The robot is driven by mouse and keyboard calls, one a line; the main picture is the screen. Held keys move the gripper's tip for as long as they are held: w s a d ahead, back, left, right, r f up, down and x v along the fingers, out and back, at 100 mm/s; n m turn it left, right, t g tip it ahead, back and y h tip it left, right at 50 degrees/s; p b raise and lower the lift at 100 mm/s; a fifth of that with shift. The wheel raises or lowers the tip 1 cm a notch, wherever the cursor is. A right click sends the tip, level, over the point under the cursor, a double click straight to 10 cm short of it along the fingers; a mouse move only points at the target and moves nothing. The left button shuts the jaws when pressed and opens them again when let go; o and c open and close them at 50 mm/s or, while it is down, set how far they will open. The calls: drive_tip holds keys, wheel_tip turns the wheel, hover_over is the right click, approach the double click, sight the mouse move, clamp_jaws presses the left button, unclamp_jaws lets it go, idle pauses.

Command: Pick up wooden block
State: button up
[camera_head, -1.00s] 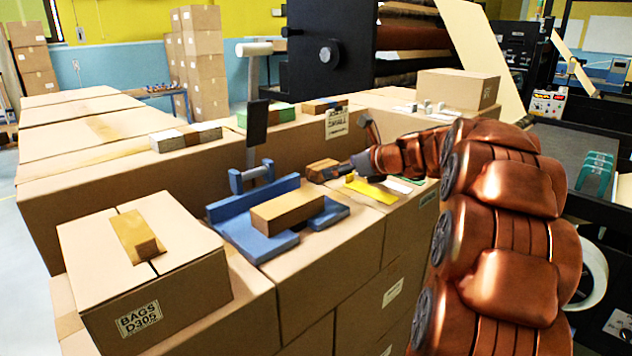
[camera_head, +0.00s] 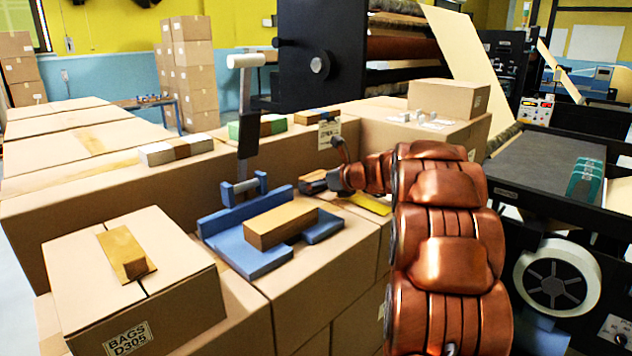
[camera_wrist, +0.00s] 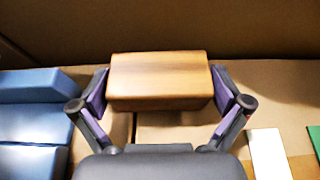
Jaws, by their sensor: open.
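The wooden block (camera_wrist: 160,80) is brown with visible grain and lies on a cardboard surface. In the wrist view it sits between the two fingers of my gripper (camera_wrist: 161,90), which is open. Purple finger pads stand on either side of the block, close to its ends; I cannot tell whether they touch it. In the head view my gripper (camera_head: 322,184) is low over the carton top, right of the blue fixture. The block is mostly hidden there by the gripper and arm.
A blue fixture (camera_head: 248,260) with a tan oblong block (camera_head: 282,224) on it stands just left of my gripper. A yellow piece (camera_head: 372,204) lies to the right. A carton labelled BAGS D305 (camera_head: 130,295) is front left. Cartons rise behind.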

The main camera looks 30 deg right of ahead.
drive_tip(key=shift+w, duration=0.1)
drive_tip(key=c, duration=0.9)
